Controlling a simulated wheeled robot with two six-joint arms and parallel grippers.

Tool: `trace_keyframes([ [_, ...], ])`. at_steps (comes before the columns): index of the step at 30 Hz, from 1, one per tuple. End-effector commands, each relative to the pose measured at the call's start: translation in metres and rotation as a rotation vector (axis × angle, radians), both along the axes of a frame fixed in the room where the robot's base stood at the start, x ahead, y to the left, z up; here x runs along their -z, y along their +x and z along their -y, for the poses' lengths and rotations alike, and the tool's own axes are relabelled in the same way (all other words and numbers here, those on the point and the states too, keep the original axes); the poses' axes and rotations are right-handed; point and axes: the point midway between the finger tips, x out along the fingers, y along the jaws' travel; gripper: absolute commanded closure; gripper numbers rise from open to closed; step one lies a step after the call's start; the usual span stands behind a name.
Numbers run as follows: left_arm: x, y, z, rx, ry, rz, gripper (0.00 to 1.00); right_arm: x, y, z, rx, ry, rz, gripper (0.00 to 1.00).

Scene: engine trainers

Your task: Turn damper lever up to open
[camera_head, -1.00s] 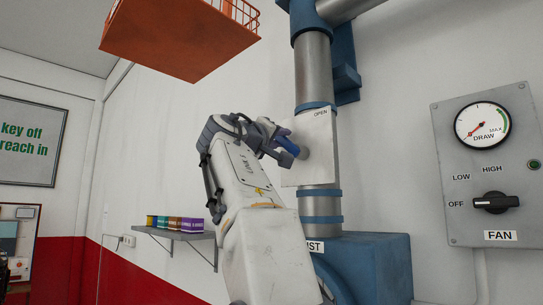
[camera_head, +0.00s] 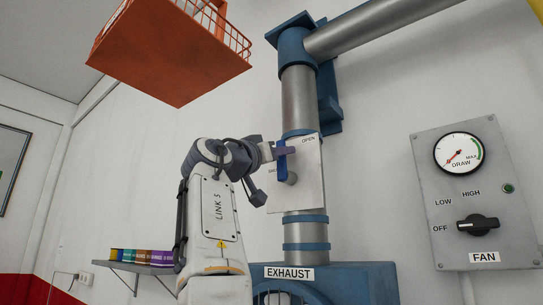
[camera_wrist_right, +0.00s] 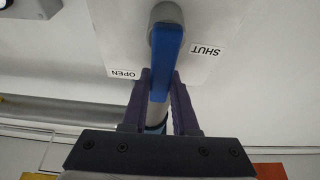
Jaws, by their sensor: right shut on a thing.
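The damper lever (camera_head: 281,161) is a blue handle on a grey pivot (camera_head: 291,178), mounted on a white plate (camera_head: 311,190) on the duct. It points roughly up in the head view. The OPEN label (camera_head: 308,139) is up and right of it, and the partly hidden SHUT label is to its left. My right gripper (camera_head: 279,152) is shut on the lever near its upper end. In the wrist view, the blue lever (camera_wrist_right: 166,48) runs from its pivot to between the two fingers (camera_wrist_right: 161,82), with OPEN to the left and SHUT to the right. My left gripper is out of view.
An orange basket (camera_head: 160,60) hangs at upper left. The blue EXHAUST housing (camera_head: 365,285) stands below the duct. The FAN panel (camera_head: 478,235) is at right, its knob pointing to OFF.

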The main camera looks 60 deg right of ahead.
Motion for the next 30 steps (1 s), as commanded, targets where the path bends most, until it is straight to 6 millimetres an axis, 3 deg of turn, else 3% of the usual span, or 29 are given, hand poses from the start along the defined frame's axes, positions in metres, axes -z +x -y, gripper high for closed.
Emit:
trace_keyframes([
  [20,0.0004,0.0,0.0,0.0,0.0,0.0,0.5,0.0018,-0.0058,0.0032,0.005,0.002,0.053,1.0],
  [21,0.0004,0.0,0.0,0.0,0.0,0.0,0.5,0.0018,-0.0058,0.0032,0.005,0.001,0.053,0.61],
  [23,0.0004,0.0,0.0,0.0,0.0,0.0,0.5,0.0015,-0.0059,0.0032,0.006,0.001,0.052,0.43],
  [30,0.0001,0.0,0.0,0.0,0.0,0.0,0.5,0.0007,-0.0063,0.0031,0.007,-0.002,0.051,0.43],
])
